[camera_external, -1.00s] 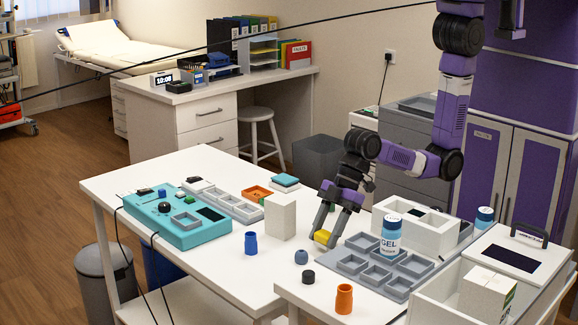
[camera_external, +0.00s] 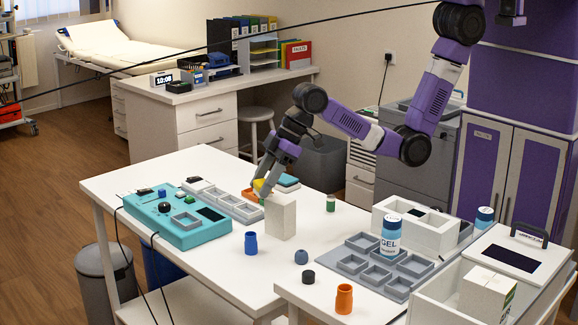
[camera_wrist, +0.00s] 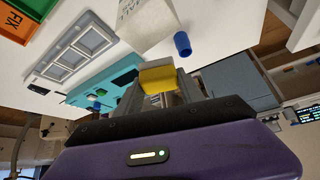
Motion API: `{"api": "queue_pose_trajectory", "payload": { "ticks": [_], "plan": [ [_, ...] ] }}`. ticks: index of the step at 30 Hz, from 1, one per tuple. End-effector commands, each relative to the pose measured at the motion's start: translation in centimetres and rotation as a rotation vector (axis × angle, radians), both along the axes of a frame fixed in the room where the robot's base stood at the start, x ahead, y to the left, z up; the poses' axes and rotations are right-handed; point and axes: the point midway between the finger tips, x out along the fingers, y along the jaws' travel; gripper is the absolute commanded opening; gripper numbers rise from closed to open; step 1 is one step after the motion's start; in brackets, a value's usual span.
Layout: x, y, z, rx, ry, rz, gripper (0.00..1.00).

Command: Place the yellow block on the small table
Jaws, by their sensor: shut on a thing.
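The yellow block (camera_external: 259,184) is between the fingers of my gripper (camera_external: 263,186), which is shut on it. In the external view it is held above the white table (camera_external: 205,165), beside the upright white box (camera_external: 281,216) and near the orange tray. The wrist view shows the yellow block (camera_wrist: 158,78) between the fingertips, with the white box (camera_wrist: 150,22) beyond it. The near white table (camera_external: 330,309) at the front right may be the small table; I cannot tell for sure.
A teal panel (camera_external: 176,231) and a grey compartment tray (camera_external: 243,211) lie to the left. A blue cup (camera_external: 251,243), a blue-grey piece (camera_external: 301,257) and a green piece (camera_external: 330,203) stand on the table. A grey organiser (camera_external: 352,265) and gel bottle (camera_external: 391,235) are at right.

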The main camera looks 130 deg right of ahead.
Motion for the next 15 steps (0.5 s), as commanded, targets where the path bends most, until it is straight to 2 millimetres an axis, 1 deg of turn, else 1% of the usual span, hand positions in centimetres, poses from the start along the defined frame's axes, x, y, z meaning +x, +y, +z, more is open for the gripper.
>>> {"api": "queue_pose_trajectory", "payload": {
  "ticks": [1,5,6,8,9,11,12,15],
  "plan": [
    [-0.2,-2.6,0.2,-0.001,-0.004,-0.038,0.0],
    [-1.4,-8.7,1.3,-0.001,-0.005,-0.123,0.0],
    [-1.9,-10.5,1.7,-0.002,-0.005,-0.15,0.0],
    [-2.9,-13.3,2.3,-0.003,-0.005,-0.189,0.0],
    [-3.6,-15.1,2.7,-0.002,-0.004,-0.216,0.0],
    [-4.8,-17.8,3.4,-0.002,-0.005,-0.255,0.0],
    [-5.6,-19.5,3.9,-0.003,-0.005,-0.281,0.0],
    [-7.8,-23.3,5.0,-0.002,-0.005,-0.339,0.0]
  ]
}}
